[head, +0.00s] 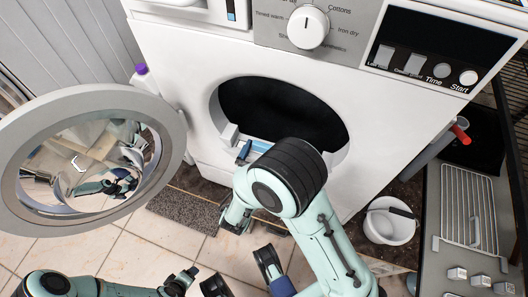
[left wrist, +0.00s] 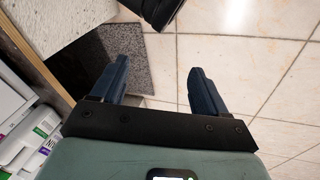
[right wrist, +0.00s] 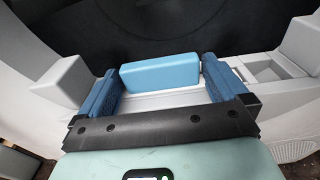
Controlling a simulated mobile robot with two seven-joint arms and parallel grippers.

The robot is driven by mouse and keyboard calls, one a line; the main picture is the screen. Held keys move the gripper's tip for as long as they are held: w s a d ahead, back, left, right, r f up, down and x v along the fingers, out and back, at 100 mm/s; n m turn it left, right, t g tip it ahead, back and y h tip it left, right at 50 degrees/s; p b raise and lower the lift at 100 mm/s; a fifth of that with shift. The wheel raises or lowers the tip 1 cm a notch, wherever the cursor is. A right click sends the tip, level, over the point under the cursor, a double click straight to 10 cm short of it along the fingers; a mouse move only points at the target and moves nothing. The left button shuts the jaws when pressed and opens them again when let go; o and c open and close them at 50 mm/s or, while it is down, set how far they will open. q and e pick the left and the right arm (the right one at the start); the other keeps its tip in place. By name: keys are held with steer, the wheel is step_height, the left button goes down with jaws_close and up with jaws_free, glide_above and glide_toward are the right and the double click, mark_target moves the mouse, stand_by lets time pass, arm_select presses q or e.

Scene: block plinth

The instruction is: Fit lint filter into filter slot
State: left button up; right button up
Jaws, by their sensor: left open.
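The lint filter shows as a light blue block (right wrist: 160,70) in the right wrist view, at the lower rim of the drum opening. A pale strip lies below it. A sliver of light blue (head: 262,145) shows in the head view. My right gripper (right wrist: 160,65) is open, with one dark blue finger on each side of the block and small gaps at its ends. The filter slot is hidden around the block, and I cannot tell how deep the filter sits. My left gripper (left wrist: 157,72) is open and empty above the floor.
The white dryer (head: 185,60) has its round door (head: 165,112) swung open to the left. A grey mat (head: 185,212) lies on the tiles before it. A white bowl (head: 388,228) and a metal rack (head: 468,205) stand at the right.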

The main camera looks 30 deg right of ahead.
arm_select(q)
steer(key=shift+g+h, duration=0.4)
steer(key=shift+g, duration=0.3)
steer(key=s, duration=0.1)
steer(key=s+d+r+p, duration=0.1)
steer(key=s, duration=0.1)
steer(key=s+d, duration=0.1)
steer(key=shift+s+d+r+p, duration=0.2)
steer(key=shift+s+r+p, duration=0.15)
steer(key=shift+s, duration=0.05)
arm_select(e)
steer(key=v, duration=1.3)
steer(key=shift+a, duration=0.25)
steer(key=shift+s, duration=0.1)
